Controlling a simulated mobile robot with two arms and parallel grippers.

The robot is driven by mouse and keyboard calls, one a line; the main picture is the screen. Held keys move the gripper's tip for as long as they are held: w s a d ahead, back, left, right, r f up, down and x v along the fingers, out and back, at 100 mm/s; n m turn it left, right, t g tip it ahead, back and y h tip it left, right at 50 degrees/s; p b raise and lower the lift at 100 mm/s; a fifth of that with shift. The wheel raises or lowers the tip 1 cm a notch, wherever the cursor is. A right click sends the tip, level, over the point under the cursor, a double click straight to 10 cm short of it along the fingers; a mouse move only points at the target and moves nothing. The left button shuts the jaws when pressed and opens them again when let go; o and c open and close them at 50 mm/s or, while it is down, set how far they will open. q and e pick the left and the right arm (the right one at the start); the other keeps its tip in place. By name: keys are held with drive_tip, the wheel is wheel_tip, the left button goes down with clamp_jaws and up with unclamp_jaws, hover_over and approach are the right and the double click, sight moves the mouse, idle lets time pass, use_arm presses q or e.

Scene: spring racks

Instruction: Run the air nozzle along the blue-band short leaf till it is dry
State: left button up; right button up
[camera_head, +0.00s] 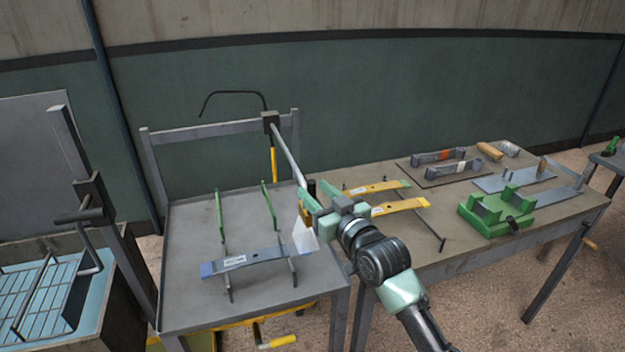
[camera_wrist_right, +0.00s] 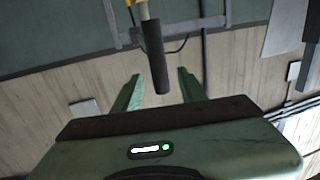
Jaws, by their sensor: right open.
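The blue-band short leaf (camera_head: 243,261) is a grey strip with a blue end and a white label. It lies across two thin rods with green uprights on the left table. My right gripper (camera_head: 306,203) is at the right side of that table, beyond the leaf's right end. It is open. In the right wrist view a black cylinder (camera_wrist_right: 155,58), which looks like the nozzle's grip, stands between or just beyond the spread fingers (camera_wrist_right: 160,92). I cannot tell whether they touch it. A pale flat shape (camera_head: 305,237) shows below the gripper. My left gripper is out of view.
A grey frame with a boom (camera_head: 287,152) and a yellow hanging piece (camera_head: 273,165) stands behind the leaf. The right table holds yellow-ended leaves (camera_head: 376,188), a green fixture (camera_head: 497,210) and several other parts. A blue-gridded tub (camera_head: 40,290) is at left.

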sight(305, 182)
drive_tip(key=shift+p+x, duration=0.45)
drive_tip(key=shift+x, duration=2.15)
drive_tip(key=shift+a, duration=0.1)
clamp_jaws()
